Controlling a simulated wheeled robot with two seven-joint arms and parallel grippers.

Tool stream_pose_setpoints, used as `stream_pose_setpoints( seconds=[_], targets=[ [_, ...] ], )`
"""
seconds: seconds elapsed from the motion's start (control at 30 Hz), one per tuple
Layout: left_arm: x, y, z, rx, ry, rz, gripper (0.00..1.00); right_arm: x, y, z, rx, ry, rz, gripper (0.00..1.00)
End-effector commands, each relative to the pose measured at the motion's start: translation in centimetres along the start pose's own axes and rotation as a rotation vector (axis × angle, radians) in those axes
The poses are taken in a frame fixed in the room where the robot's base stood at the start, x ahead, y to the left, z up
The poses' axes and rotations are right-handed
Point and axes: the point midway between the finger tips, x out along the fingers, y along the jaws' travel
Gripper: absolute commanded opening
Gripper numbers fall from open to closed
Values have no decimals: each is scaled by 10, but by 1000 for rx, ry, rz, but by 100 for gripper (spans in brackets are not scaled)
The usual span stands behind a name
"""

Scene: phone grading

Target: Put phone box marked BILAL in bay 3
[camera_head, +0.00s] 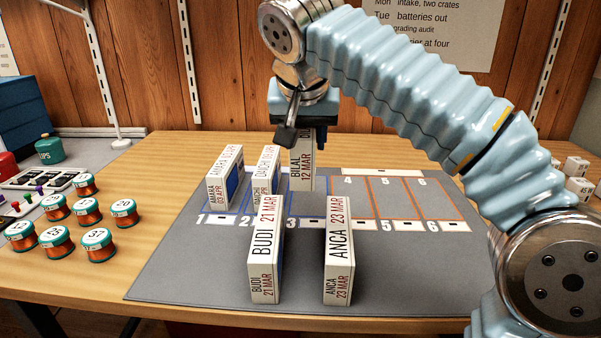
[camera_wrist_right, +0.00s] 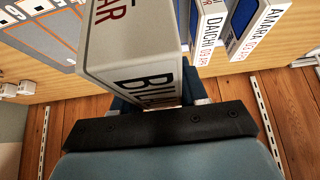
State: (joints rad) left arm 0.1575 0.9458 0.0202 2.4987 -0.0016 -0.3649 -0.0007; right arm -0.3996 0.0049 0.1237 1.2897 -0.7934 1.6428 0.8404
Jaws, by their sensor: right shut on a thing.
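The white phone box marked BILAL, 12 MAR (camera_head: 302,171) is upright in my right gripper (camera_head: 303,130), at the back of bay 3 on the grey mat (camera_head: 190,270). The right gripper is shut on its top. The box also fills the middle of the right wrist view (camera_wrist_right: 135,60). I cannot tell whether its base touches the mat. The bay 3 label (camera_head: 309,222) shows in front of it. Boxes marked AMARA (camera_head: 225,178) and DAICHI (camera_head: 265,172) stand in bays 1 and 2. My left gripper is out of view.
Boxes marked BUDI (camera_head: 266,255) and ANCA (camera_head: 338,250) stand on the mat in front of the bays. The orange-outlined bays 4, 5 and 6 (camera_head: 385,198) are empty. Several numbered copper spools (camera_head: 87,210) stand at the left.

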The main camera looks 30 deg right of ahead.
Motion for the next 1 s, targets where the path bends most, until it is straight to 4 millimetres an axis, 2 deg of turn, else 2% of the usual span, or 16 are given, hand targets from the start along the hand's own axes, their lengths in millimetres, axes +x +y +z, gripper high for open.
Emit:
stream_pose_setpoints(
  seconds=[0.03, 0.2, 0.3, 0.57, 0.67, 0.8, 1.0],
  targets=[
    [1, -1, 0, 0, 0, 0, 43, 14, 2, -9, 4, -1, 5, 1],
    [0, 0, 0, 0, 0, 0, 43, 58, 4, -36, 2, -1, 4, 1],
    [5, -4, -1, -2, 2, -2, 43, 83, 5, -36, 0, -2, 2, 1],
    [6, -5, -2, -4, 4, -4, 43, 110, 5, -40, -1, 0, 0, 1],
    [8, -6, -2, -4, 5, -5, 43, 129, 7, -42, 0, -1, 2, 1],
    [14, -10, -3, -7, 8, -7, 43, 149, 6, -30, -3, 0, -1, 1],
    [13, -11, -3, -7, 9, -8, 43, 154, 6, -27, -1, 1, -2, 1]
  ],
)
